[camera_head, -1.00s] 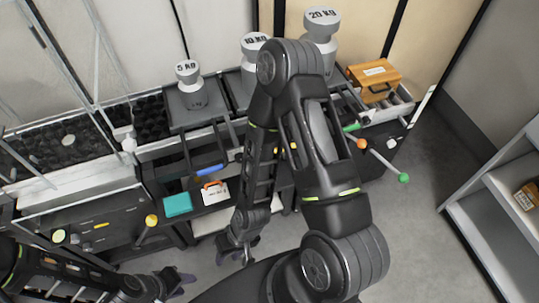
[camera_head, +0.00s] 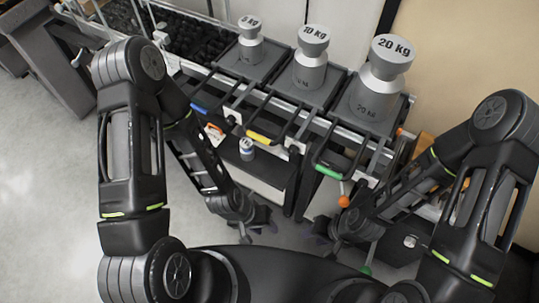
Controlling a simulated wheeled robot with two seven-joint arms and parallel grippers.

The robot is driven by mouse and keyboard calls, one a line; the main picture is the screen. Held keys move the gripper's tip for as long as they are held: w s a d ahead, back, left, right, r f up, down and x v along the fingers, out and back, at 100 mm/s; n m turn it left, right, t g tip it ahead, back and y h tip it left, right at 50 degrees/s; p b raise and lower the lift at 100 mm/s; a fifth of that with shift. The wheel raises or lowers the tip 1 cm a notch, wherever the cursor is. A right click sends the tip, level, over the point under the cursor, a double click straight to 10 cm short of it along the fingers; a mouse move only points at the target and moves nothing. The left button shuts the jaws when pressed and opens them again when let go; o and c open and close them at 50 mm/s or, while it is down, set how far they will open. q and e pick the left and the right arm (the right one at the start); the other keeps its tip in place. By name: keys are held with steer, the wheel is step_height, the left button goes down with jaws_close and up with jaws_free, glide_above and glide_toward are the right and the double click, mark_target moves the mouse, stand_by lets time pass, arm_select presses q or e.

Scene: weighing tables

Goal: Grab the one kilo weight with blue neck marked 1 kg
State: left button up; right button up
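A small grey weight with a blue neck (camera_head: 247,149) stands upright on the lower shelf below the handle rails. Its top mark is too small to read for sure. My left gripper (camera_head: 257,229) is lower in the picture, just below the front of that shelf, apart from the weight; its fingers look spread and empty. My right gripper (camera_head: 318,231) is further right, apart from the weight, and also looks open and empty.
Larger weights marked 5 KG (camera_head: 250,42), 10 KG (camera_head: 310,62) and 20 KG (camera_head: 380,82) stand on platforms above. Blue, yellow (camera_head: 262,137) and green (camera_head: 328,171) handles jut out in front. An orange ball knob (camera_head: 343,201) is near my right gripper. Floor at left is clear.

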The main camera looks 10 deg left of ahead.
arm_select(q)
steer(key=shift+d, duration=0.1)
steer(key=shift+o, duration=0.8)
steer(key=o, duration=0.4)
steer(key=shift+m+y, duration=0.3)
steer(key=shift+m, duration=0.5)
steer(key=w+a, duration=0.1)
steer(key=w+a+b, duration=0.1)
steer(key=w, duration=0.1)
steer(key=w+a, duration=0.2)
steer(key=shift+w+b, duration=0.15)
steer(key=shift+b, duration=0.2)
steer(key=shift+o, duration=0.4)
steer(key=w+a+r+m+t+b, duration=0.1)
steer(key=w+a+r+m+b, duration=0.1)
steer(key=w+a, duration=0.3)
steer(key=shift+w+r, duration=0.3)
steer(key=shift+w, duration=0.6)
steer(key=w+a+r+m+t+b, duration=0.1)
steer(key=w+a+r+m, duration=0.1)
steer(key=w+a+r, duration=0.1)
steer(key=w+a+r+m+t+h+b, duration=0.1)
steer(key=w+a+r+m, duration=0.1)
steer(key=w+r, duration=0.4)
step_height(320, 180, up, 2)
steer(key=shift+a+m, duration=0.4)
steer(key=shift+a, duration=0.25)
